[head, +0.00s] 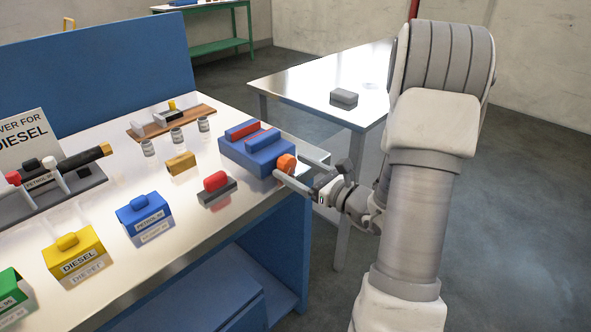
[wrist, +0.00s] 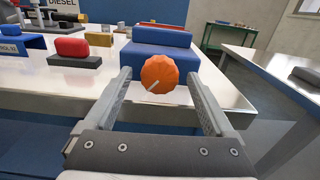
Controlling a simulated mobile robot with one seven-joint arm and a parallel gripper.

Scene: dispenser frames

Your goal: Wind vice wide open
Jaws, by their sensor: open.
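The vice (head: 252,150) is a blue block with red-topped jaws, sitting at the right corner of the workbench. Its orange faceted knob (head: 286,163) sticks out of the front, towards my gripper. In the wrist view the knob (wrist: 160,74) shows a pale pointer line slanting to the lower left. My gripper (head: 303,170) is open, with one finger on each side of the knob. In the wrist view there is a visible gap between the knob and each finger. The vice body (wrist: 160,45) stands behind the knob. The gap between its jaws is hard to judge.
On the workbench (head: 222,217), a red-handled block (head: 216,187), a brass block (head: 181,163) and blue, yellow and green labelled boxes stand left of the vice. A metal side table (head: 300,75) with a grey block (head: 344,97) stands behind, to the right.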

